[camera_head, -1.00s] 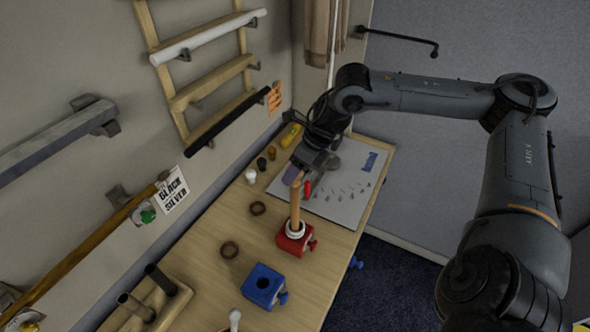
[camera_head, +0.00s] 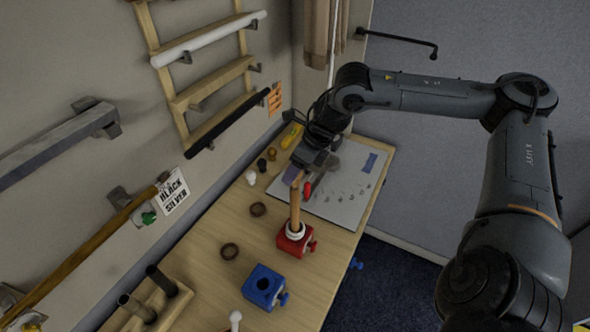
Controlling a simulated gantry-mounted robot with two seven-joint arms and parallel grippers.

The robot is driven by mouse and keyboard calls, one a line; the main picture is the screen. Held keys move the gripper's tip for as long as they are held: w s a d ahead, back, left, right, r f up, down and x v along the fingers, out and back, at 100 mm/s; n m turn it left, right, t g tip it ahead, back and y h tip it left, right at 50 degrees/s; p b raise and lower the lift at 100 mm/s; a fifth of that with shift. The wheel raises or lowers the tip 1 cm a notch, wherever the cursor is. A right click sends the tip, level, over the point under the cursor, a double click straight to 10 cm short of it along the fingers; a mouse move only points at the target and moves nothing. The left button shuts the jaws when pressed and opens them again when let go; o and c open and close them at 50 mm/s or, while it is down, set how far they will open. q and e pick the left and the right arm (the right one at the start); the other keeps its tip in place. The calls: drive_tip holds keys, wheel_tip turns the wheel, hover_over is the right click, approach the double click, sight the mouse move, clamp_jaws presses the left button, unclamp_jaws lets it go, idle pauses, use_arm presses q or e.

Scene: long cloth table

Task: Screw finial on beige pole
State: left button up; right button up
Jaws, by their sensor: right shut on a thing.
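The beige pole (camera_head: 295,210) stands upright in a red clamp block (camera_head: 295,243), with a pale ring around its base. My right gripper (camera_head: 299,177) is at the top of the pole, coming from behind and above it. It is shut on a small piece at the pole's tip, seemingly the finial. The fingers hide most of that piece, so its thread and seating cannot be made out. My left gripper is not in view.
White (camera_head: 251,177), black (camera_head: 262,164) and brown (camera_head: 272,152) knobs stand near the wall. Two dark rings (camera_head: 229,251) lie on the table. A blue clamp block (camera_head: 263,286) is in front. A white board (camera_head: 345,195) lies behind the pole. Wall racks hold poles at left.

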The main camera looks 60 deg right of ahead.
drive_tip(key=shift+f+b, duration=0.75)
drive_tip(key=shift+f, duration=0.05)
idle(1.4)
drive_tip(key=o, duration=1.1)
